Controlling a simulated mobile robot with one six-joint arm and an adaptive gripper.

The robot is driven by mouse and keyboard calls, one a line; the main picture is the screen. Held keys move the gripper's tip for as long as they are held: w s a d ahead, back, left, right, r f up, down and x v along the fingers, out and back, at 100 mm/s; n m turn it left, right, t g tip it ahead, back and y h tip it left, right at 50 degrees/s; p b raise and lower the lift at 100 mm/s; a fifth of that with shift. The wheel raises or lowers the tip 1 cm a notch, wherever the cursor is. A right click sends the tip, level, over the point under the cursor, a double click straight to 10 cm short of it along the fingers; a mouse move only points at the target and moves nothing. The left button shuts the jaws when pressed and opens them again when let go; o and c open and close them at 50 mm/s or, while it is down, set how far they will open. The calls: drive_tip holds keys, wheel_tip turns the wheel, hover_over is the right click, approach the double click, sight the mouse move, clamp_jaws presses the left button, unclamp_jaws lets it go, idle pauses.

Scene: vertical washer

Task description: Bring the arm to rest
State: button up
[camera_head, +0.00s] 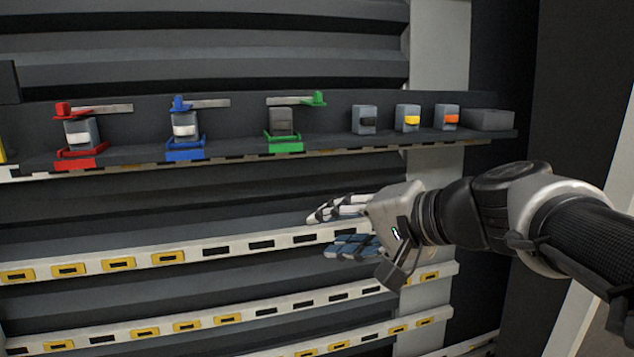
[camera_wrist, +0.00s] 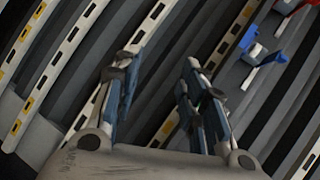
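My gripper (camera_head: 321,235) is in the middle right of the head view, at the end of my arm, which reaches in from the right edge. Its two fingers point left and stand apart with nothing between them. It is below the upper shelf and in front of a white slotted rail (camera_head: 240,246). In the wrist view, my gripper (camera_wrist: 157,70) also shows two separated fingers with blue pads. Whether the fingers touch the rail cannot be told.
The dark upper shelf (camera_head: 340,139) carries red (camera_head: 82,155), blue (camera_head: 186,150) and green (camera_head: 283,144) fixtures with grey blocks. Several small switch-like blocks (camera_head: 365,120) stand to their right. Lower rails (camera_head: 200,322) have yellow-framed slots. A dark wall (camera_head: 570,80) is at the right.

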drive_tip(key=s+d+f+n+g+h+b, duration=0.1)
drive_tip(key=s+d+f+n+h+b, duration=0.1)
drive_tip(key=s+f, duration=0.6)
drive_tip(key=s+d+f+n+g+h+b, duration=0.2)
drive_tip(key=s+d+f+h+b, duration=0.2)
drive_tip(key=f, duration=1.1)
drive_tip(key=s+d+f+n+g+h+b, duration=0.1)
drive_tip(key=s+d+f+n+h+b, duration=0.1)
drive_tip(key=s+f+b, duration=0.5)
drive_tip(key=s+d+f+h, duration=0.1)
drive_tip(key=s+d+f, duration=0.1)
drive_tip(key=s+f, duration=0.2)
drive_tip(key=shift+s+d+f+g, duration=0.25)
drive_tip(key=shift+s+f+g, duration=0.1)
drive_tip(key=shift+f, duration=0.2)
